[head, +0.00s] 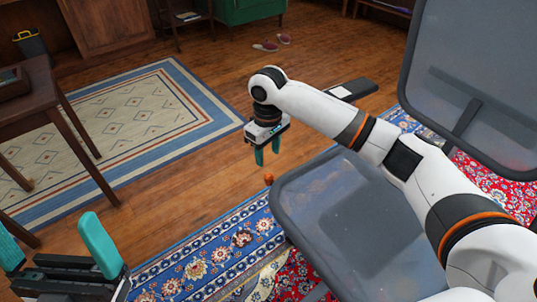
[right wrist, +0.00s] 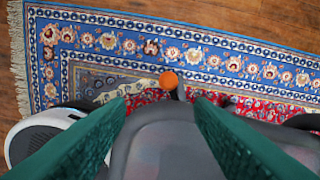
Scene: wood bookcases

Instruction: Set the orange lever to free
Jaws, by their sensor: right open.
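The orange lever (head: 268,179) shows as a small round orange knob at the left edge of the grey chair seat (head: 345,225). In the right wrist view the orange knob (right wrist: 169,80) sits on a short dark stem at the seat's edge. My right gripper (head: 267,158) points down, open and empty, with its teal fingers just above the knob in the head view and apart from it. In the right wrist view the knob shows beyond and between my right fingertips (right wrist: 161,100). My left gripper (head: 48,228) is open and empty at the lower left, partly cut off.
The chair's grey backrest (head: 475,70) rises at the right. A blue patterned rug (head: 205,255) lies under the chair. A wooden table (head: 60,120) stands at the left. Bare wood floor (head: 165,195) lies between the rugs. Slippers (head: 266,46) lie at the back.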

